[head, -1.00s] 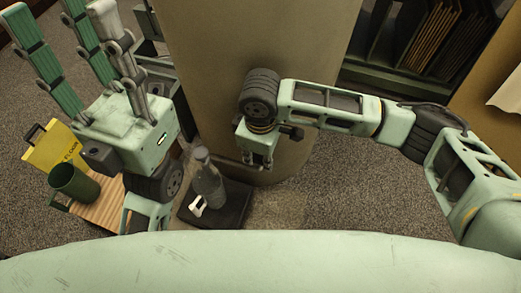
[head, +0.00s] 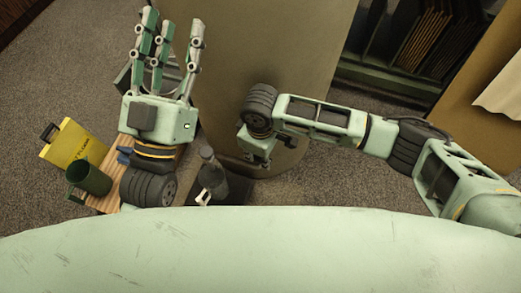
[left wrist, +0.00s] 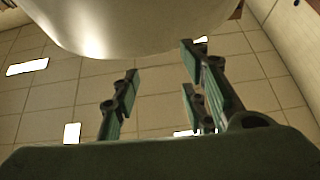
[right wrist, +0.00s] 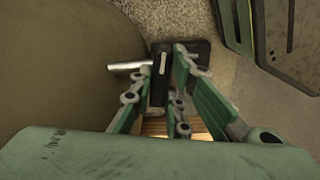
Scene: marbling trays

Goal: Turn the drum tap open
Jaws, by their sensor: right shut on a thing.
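The large grey-brown drum (head: 300,70) stands at the centre of the head view and fills the left of the right wrist view (right wrist: 50,60). In that wrist view a silver pipe (right wrist: 128,66) and a dark bar (right wrist: 159,82), seemingly parts of the tap, lie at my fingers. My right gripper (head: 257,163) is beside the drum, shut on the tap's dark bar; the grip is partly hidden in the head view. My left gripper (head: 172,24) is raised left of the drum, fingers up, open and empty. The left wrist view shows its spread fingers (left wrist: 160,72).
Below the drum, a grey bottle (head: 211,172) stands at a black tray (head: 238,190). At left are a yellow container (head: 72,148), a green mug (head: 88,180) and a wooden board (head: 108,196). A dark rack (head: 400,50) stands at the back right. Carpet at right is clear.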

